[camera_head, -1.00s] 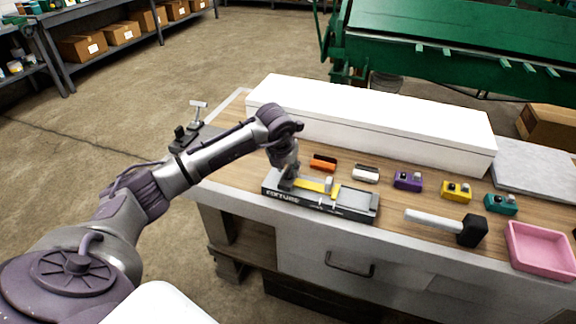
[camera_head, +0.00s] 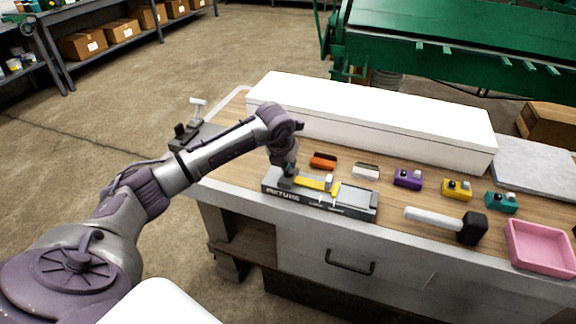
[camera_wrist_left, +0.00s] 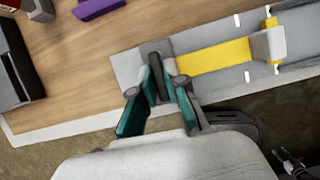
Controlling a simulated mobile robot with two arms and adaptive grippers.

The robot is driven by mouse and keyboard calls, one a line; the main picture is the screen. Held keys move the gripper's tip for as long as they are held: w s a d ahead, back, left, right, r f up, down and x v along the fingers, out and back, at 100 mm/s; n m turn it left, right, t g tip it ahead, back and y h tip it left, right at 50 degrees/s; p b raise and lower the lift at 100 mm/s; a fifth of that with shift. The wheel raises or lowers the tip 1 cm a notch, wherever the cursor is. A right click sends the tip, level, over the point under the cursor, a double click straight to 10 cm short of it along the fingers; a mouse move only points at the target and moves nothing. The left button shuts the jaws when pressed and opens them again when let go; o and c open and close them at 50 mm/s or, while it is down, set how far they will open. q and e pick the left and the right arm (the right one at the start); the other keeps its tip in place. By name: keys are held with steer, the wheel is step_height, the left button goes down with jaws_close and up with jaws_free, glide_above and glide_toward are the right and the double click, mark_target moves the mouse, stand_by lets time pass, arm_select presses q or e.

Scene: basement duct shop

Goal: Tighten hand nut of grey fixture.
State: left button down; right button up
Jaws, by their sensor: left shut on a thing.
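The grey fixture (camera_head: 345,206), lettered along its front, lies on the bench with a yellow bar (camera_head: 314,184) along its top. In the left wrist view the bar (camera_wrist_left: 213,56) runs right to a light grey block (camera_wrist_left: 268,45). My left gripper (camera_head: 286,176) is at the left end of the fixture. In the wrist view its teal-sided fingers (camera_wrist_left: 160,84) are closed around a dark grey part (camera_wrist_left: 155,62), apparently the hand nut. The fingers hide much of it, so its turn cannot be told. My right gripper is out of view.
Orange (camera_head: 323,161), white (camera_head: 366,171), purple (camera_head: 408,179), yellow (camera_head: 457,189) and teal (camera_head: 502,202) blocks stand behind and right of the fixture. A mallet (camera_head: 447,222) and pink tray (camera_head: 541,250) lie right. A long white box (camera_head: 370,125) closes off the back.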

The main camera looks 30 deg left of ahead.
arm_select(q)
steer(key=m+h+b, duration=0.1)
steer(key=m, duration=0.1)
steer(key=m+b, duration=0.2)
steer(key=shift+a+f+h, duration=0.1)
steer(key=shift+a+h, duration=0.1)
steer(key=shift+h, duration=0.2)
steer(key=m+b, duration=0.1)
steer(key=m, duration=0.1)
steer(key=m+h+b, duration=0.1)
steer(key=m, duration=0.1)
steer(key=shift+w+m+h, duration=0.1)
steer(key=shift+m+h, duration=0.2)
steer(key=m+b, duration=0.1)
steer(key=m, duration=0.1)
steer(key=m+g+h, duration=0.1)
steer(key=m, duration=0.1)
steer(key=shift+a+m+g+b, duration=0.1)
steer(key=shift+m+g+b, duration=0.2)
steer(key=shift+b, duration=0.05)
steer(key=m, duration=0.2)
steer(key=m+g+h+b, duration=0.1)
steer(key=m, duration=0.1)
steer(key=shift+w+r+g, duration=0.1)
steer(key=shift+r+g, duration=0.1)
steer(key=shift+g, duration=0.1)
steer(key=shift+m, duration=0.3)
steer(key=c, duration=1.2)
jaws_free()
